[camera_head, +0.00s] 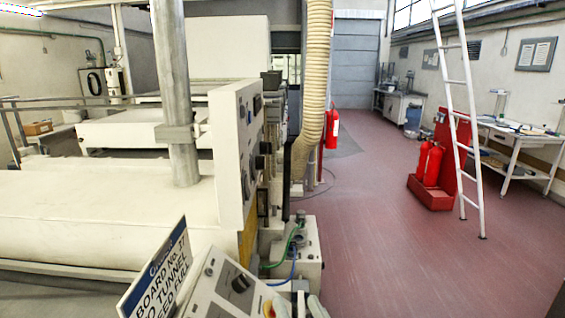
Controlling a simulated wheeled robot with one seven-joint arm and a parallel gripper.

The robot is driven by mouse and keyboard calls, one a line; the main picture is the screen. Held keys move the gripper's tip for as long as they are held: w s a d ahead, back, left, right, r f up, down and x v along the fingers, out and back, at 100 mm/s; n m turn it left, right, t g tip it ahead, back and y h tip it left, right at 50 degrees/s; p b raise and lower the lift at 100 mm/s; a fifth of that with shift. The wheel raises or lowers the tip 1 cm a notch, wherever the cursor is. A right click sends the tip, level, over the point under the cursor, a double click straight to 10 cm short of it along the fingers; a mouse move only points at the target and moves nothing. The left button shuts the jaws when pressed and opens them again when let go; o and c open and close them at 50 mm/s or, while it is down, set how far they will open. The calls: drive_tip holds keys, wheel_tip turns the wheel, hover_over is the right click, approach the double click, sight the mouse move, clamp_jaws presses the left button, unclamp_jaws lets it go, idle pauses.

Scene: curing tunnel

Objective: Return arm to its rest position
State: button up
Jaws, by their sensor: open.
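My gripper is not clearly visible in the head view. Some small pale and dark shapes show at the bottom edge, right of the control box, but they are cut off and I cannot tell what they are. No held object shows.
The long white machine (90,225) fills the left. Red floor (390,240) lies open on the right, before a white ladder (466,130) and red extinguishers (432,165).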

drive_tip(key=s+d+f+h+b, duration=0.1)
drive_tip(key=s+d+f, duration=0.3)
drive_tip(key=s, duration=0.8)
drive_tip(key=s+d+f+g+h+b, duration=0.1)
drive_tip(key=s+d+f, duration=0.4)
drive_tip(key=s, duration=0.8)
drive_tip(key=s+d+f+g+h+b, duration=0.1)
drive_tip(key=s+d+f+h+b, duration=0.1)
drive_tip(key=s+d+f, duration=0.3)
drive_tip(key=s+d+h, duration=0.1)
drive_tip(key=s+d, duration=0.2)
drive_tip(key=s, duration=0.4)
drive_tip(key=shift+s+h, duration=0.3)
drive_tip(key=shift+f, duration=0.15)
